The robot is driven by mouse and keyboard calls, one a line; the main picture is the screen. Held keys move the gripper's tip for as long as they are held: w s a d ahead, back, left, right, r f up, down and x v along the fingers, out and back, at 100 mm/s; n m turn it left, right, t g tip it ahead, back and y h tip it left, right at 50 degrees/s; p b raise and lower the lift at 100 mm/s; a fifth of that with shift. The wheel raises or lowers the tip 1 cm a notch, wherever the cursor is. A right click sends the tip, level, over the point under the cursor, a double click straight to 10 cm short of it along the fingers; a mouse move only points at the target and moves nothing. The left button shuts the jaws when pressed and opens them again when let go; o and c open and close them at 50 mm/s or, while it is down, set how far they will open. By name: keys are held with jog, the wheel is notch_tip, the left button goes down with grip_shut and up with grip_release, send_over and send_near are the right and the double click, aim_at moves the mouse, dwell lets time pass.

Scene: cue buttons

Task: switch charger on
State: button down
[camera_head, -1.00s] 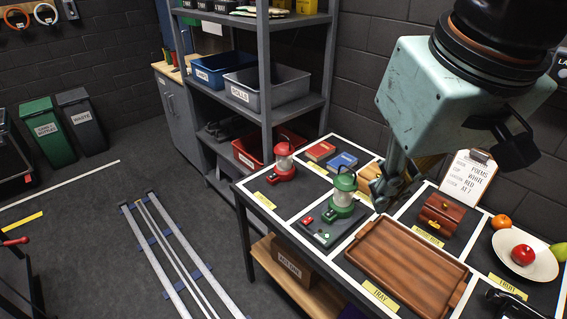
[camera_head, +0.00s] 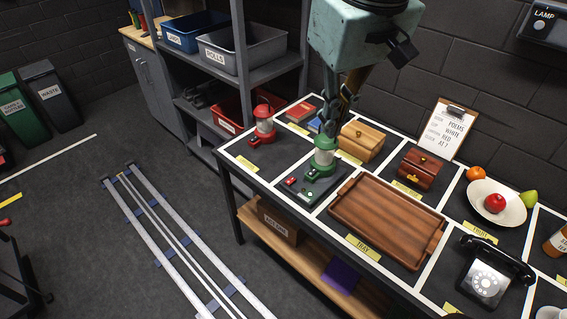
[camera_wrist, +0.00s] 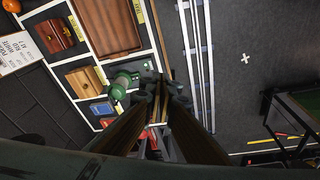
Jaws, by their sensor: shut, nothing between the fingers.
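The charger (camera_head: 291,193) is a dark flat pad at the table's front edge, with a small red button (camera_head: 292,181) and a green control on its near side. A green lantern (camera_head: 322,162) stands upright at the pad's back; it also shows in the wrist view (camera_wrist: 122,82). My gripper (camera_head: 327,133) is shut and empty, pointing down around the lantern's top in the head view and covering part of it. I cannot tell whether they touch. In the wrist view the closed fingertips (camera_wrist: 160,84) appear beside the lantern, and the charger's buttons cannot be made out.
A red lantern (camera_head: 264,125) stands to the left. Red and blue books (camera_head: 300,111) and a wooden box (camera_head: 361,143) are behind. A brown tray (camera_head: 388,222) lies to the right. A clipboard (camera_head: 451,130) leans at the back. Shelving (camera_head: 241,75) rises behind the table's left end.

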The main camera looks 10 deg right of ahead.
jog(key=w+f+n+g, duration=0.1)
jog(key=w+f, duration=0.4)
jog(key=w, duration=0.2)
jog(key=w+f+n, duration=0.1)
jog(key=w+f, duration=0.4)
jog(key=w, duration=0.3)
jog(key=n+g+p, duration=0.1)
jog(key=n+g, duration=0.1)
send_over(289, 182)
notch_tip(289, 182, down, 17)
jog(key=shift+r, duration=0.15)
dwell(0.4)
jog(key=shift+f+b, duration=0.65)
jog(key=shift+f, duration=6.35)
jog(key=shift+f, duration=0.1)
